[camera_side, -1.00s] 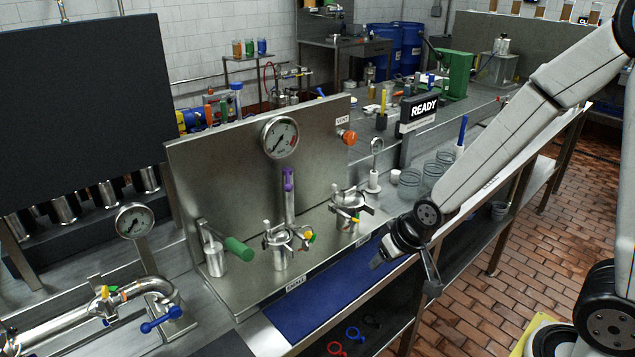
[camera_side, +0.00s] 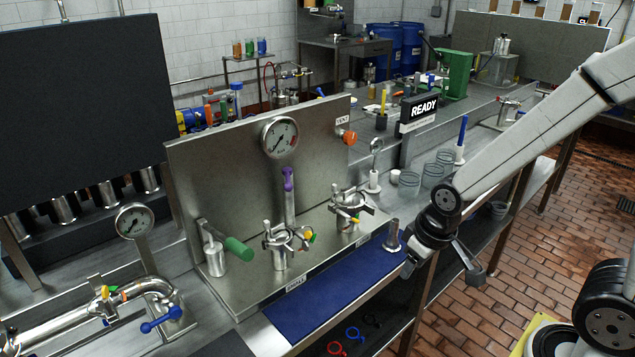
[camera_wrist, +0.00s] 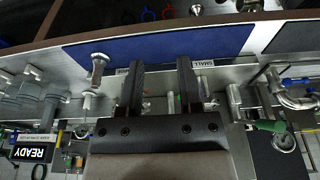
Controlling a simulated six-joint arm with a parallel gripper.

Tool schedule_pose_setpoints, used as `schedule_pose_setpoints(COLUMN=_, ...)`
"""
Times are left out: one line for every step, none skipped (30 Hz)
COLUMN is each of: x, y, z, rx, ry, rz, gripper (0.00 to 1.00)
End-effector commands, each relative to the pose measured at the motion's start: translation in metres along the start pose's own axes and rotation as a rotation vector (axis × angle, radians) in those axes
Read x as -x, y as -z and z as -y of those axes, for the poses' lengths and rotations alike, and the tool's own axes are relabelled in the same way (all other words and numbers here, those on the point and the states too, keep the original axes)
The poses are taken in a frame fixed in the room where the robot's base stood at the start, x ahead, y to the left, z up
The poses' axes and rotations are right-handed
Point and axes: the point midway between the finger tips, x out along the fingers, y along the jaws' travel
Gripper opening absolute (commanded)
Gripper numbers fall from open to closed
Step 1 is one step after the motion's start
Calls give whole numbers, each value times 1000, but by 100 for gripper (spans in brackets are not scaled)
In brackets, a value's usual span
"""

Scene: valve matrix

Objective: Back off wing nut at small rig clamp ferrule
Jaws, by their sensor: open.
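The small rig clamp (camera_side: 281,241) stands on the steel rig behind the SMALL label (camera_side: 295,284). It is a steel ring around an upright ferrule. A small wing nut (camera_side: 307,236) with yellow and green colouring appears at its right side; its exact shape is too small to tell. My gripper (camera_side: 440,270) is open and empty, right of the blue mat and well apart from the clamp. In the wrist view my gripper's two dark fingers (camera_wrist: 160,70) are spread. The SMALL label (camera_wrist: 205,63) shows just right of them; the clamp there is partly hidden by the right finger.
A second, similar clamp (camera_side: 347,208) stands to the right on the same rig. A green-handled lever (camera_side: 238,248) is at its left end. A steel post (camera_side: 392,236) stands at the right end of the blue mat (camera_side: 322,300).

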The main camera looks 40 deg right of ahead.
Motion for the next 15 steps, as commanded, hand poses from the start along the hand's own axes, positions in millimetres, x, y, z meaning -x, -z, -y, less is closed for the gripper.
schedule_pose_setpoints(x=0, y=0, z=0, rx=0, ry=0, rz=-1, gripper=45)
schedule_pose_setpoints(x=0, y=0, z=0, rx=0, ry=0, rz=-1, gripper=45)
schedule_pose_setpoints(x=0, y=0, z=0, rx=0, ry=0, rz=-1, gripper=45)
schedule_pose_setpoints(x=0, y=0, z=0, rx=-1, ry=0, rz=-2, gripper=45)
schedule_pose_setpoints(x=0, y=1, z=0, rx=-1, ry=0, rz=-3, gripper=45)
schedule_pose_setpoints(x=-1, y=2, z=0, rx=-2, ry=1, rz=-6, gripper=45)
schedule_pose_setpoints(x=-1, y=2, z=1, rx=-3, ry=1, rz=-10, gripper=45)
schedule_pose_setpoints(x=-2, y=3, z=1, rx=-4, ry=1, rz=-14, gripper=45)
schedule_pose_setpoints(x=-3, y=5, z=1, rx=-6, ry=2, rz=-22, gripper=45)
schedule_pose_setpoints(x=-5, y=8, z=2, rx=-7, ry=3, rz=-32, gripper=45)
schedule_pose_setpoints(x=-6, y=10, z=2, rx=-10, ry=4, rz=-40, gripper=45)
schedule_pose_setpoints(x=-9, y=13, z=3, rx=-13, ry=6, rz=-57, gripper=45)
schedule_pose_setpoints(x=-11, y=16, z=4, rx=-17, ry=7, rz=-71, gripper=45)
schedule_pose_setpoints(x=-13, y=20, z=5, rx=-20, ry=9, rz=-85, gripper=45)
schedule_pose_setpoints(x=-17, y=25, z=6, rx=-26, ry=11, rz=-109, gripper=45)
